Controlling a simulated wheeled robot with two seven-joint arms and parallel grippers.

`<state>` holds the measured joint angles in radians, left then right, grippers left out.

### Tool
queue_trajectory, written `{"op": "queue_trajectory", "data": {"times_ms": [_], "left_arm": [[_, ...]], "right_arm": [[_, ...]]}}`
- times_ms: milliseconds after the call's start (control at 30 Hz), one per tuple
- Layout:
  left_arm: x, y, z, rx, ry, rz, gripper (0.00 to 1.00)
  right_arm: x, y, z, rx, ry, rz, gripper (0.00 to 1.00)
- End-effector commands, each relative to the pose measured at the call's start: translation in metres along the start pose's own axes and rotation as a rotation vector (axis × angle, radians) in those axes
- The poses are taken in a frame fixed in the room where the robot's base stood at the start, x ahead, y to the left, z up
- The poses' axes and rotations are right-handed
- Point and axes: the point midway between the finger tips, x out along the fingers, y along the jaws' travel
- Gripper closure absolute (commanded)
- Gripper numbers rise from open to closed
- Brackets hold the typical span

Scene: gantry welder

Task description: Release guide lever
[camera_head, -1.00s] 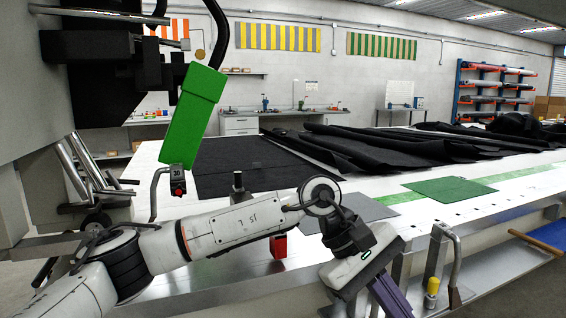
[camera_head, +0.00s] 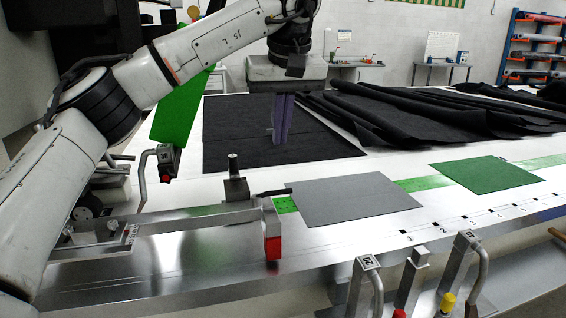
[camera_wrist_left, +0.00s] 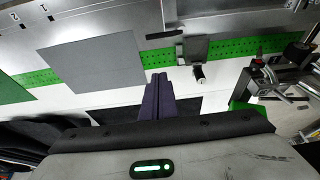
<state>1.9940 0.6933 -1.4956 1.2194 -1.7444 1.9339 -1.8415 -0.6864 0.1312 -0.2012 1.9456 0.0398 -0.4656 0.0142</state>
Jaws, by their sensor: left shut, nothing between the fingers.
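My left gripper (camera_head: 283,120) points down with its purple fingers shut and empty, over the black mat area of the table. The closed fingers also show in the left wrist view (camera_wrist_left: 158,92). Several bent metal levers are in view, and I cannot tell which is the guide lever. One, marked 30 (camera_head: 143,178), stands at the left; one marked 20 (camera_head: 375,285) and another (camera_head: 482,265) stand at the front edge. A metal guide bar (camera_head: 200,218) ends in a red-tipped block (camera_head: 272,243), beside a dark-knobbed post (camera_head: 234,172). My gripper is apart from all of these. My right gripper is out of view.
A grey sheet (camera_head: 350,196) and a green sheet (camera_head: 485,173) lie flat on the white table. Black fabric (camera_head: 420,115) lies in folds behind. A green box-shaped part (camera_head: 180,115) hangs at the left, partly behind my arm. The white surface around the grey sheet is mostly clear.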

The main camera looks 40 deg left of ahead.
Motion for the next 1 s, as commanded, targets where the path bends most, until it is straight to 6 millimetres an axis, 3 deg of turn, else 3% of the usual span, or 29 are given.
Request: {"op": "queue_trajectory", "data": {"times_ms": [167, 533, 800, 1000], "left_arm": [[0.025, -0.001, 0.001, 0.0, -0.002, -0.003, 1.0], [0.102, -0.001, 0.001, 0.0, -0.003, -0.002, 1.0], [0.092, 0.001, 0.035, 0.001, 0.0, 0.002, 1.0], [0.091, 0.0, 0.04, 0.0, 0.0, 0.001, 1.0]], "right_arm": [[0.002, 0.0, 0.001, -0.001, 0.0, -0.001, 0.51], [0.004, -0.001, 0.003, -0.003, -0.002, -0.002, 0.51], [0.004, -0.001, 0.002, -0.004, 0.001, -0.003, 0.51], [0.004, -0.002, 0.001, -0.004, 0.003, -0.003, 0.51]]}}
